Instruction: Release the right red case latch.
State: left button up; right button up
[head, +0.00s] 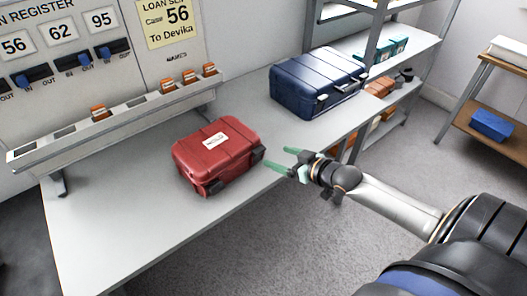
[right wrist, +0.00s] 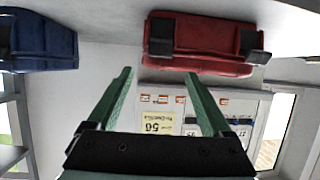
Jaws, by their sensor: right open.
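The red case (head: 218,155) lies closed on the grey table, a white label on its lid. Its right latch (head: 257,154) is a dark block on the side facing my right arm; I cannot tell whether it is fastened. The other dark latch (head: 214,186) is nearer the front. My right gripper (head: 277,157) is open and empty, its green fingers just right of the right latch, apparently apart from it. The right wrist view, upside down, shows the red case (right wrist: 200,42) beyond the open fingers (right wrist: 158,73). My left gripper is out of view.
A navy case (head: 315,82) stands farther back on the table. A rail (head: 120,128) with orange-topped pieces runs along the wall below the register board. Metal shelving (head: 375,45) stands behind the arm. The table's front left is clear.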

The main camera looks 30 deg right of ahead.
aim_at(261, 151)
jog(key=shift+b+x, duration=0.35)
jog(key=shift+x, duration=3.6)
jog(key=shift+f, duration=0.1)
grip_shut()
